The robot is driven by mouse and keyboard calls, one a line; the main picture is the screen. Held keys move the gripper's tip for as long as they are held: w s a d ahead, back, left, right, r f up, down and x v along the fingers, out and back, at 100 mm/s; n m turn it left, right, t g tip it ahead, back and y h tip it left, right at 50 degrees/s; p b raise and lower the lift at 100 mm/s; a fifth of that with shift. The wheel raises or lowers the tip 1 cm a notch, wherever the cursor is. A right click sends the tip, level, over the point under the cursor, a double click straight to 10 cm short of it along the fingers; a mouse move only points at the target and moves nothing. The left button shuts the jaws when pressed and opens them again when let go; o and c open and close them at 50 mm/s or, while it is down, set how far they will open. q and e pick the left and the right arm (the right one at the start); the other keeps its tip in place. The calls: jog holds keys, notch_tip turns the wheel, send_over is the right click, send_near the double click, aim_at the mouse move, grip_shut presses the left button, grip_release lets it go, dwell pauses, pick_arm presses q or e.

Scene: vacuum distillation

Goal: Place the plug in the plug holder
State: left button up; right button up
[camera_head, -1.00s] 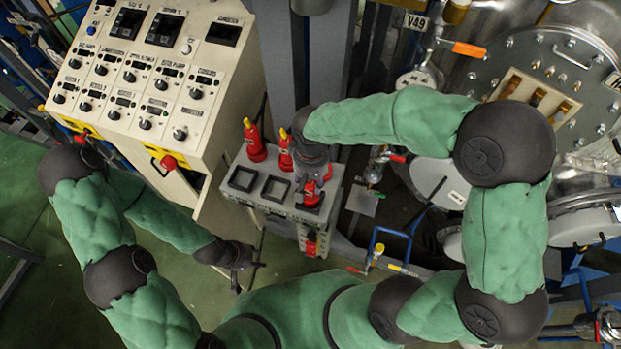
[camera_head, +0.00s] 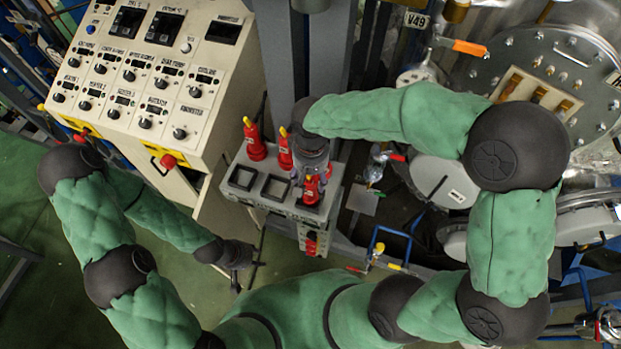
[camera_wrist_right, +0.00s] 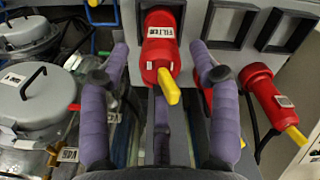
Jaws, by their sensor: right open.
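A red plug (camera_head: 311,190) with a "FILTER" label stands at the rightmost square position of the grey plug holder (camera_head: 258,205). In the right wrist view, this plug (camera_wrist_right: 161,45) with a yellow tip sits between my spread fingers, its base against the holder panel. My right gripper (camera_head: 312,178) is open around it, and it also shows in the right wrist view (camera_wrist_right: 158,65). How deep the plug sits is hidden. Two square frames (camera_head: 243,178) (camera_head: 275,188) on the holder are empty. My left gripper (camera_head: 243,272) hangs low, away from the holder; its fingers are too small to read.
Two more red plugs (camera_head: 254,142) (camera_head: 285,152) stand at the back of the holder. A beige control cabinet (camera_head: 150,85) is on the left, and a grey column (camera_head: 318,70) rises behind. Metal vessels (camera_head: 545,80) and pipework fill the right.

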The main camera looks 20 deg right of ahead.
notch_tip(320, 180, up, 10)
jog(key=shift+b, duration=0.45)
dwell(0.3)
